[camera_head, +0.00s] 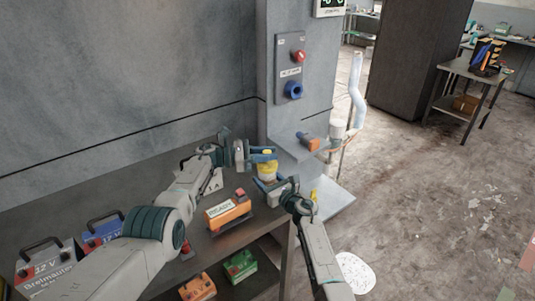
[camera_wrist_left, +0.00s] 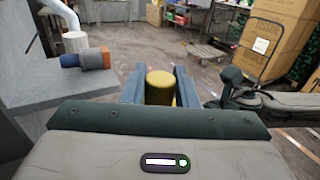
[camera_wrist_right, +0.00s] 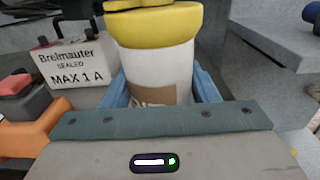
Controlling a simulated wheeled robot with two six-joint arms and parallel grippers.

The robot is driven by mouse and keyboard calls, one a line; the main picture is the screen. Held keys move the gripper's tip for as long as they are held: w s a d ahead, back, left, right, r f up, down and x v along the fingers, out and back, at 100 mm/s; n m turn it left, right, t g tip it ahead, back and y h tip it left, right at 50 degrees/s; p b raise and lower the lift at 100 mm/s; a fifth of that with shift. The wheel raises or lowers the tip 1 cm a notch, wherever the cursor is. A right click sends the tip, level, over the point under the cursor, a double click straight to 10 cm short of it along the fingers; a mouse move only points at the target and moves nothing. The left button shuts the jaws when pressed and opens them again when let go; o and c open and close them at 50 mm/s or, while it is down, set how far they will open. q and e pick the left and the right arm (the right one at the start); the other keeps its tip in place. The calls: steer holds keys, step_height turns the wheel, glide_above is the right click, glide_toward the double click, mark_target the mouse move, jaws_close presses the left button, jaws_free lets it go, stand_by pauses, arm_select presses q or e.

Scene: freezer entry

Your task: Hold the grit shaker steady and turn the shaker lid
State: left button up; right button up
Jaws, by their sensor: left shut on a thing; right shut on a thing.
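The grit shaker (camera_head: 266,172) has a white body and a yellow lid (camera_head: 267,153). It stands upright near the right end of the table. My left gripper (camera_head: 263,154) is shut on the yellow lid from the left, and the lid also shows between its blue fingers in the left wrist view (camera_wrist_left: 160,86). My right gripper (camera_head: 274,184) is shut on the white body below the lid. In the right wrist view the body (camera_wrist_right: 160,72) with its brown label is between the fingers, and the lid (camera_wrist_right: 158,28) is above. The shaker's base is hidden.
An orange box (camera_head: 228,214) stands on the table left of my right gripper. Batteries (camera_head: 48,268) with handles stand at the left. A grey ledge right of the shaker holds an orange and blue piece (camera_head: 308,141). A wall panel (camera_head: 290,68) rises behind.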

arm_select(q)
steer(key=shift+s+f, duration=0.1)
steer(key=shift+f, duration=0.05)
stand_by(0.3)
steer(key=o, duration=1)
steer(key=shift+c, duration=0.2)
steer(key=shift+a, duration=0.1)
steer(key=s+a, duration=0.1)
steer(key=a, duration=1.1)
steer(key=shift+s, duration=0.15)
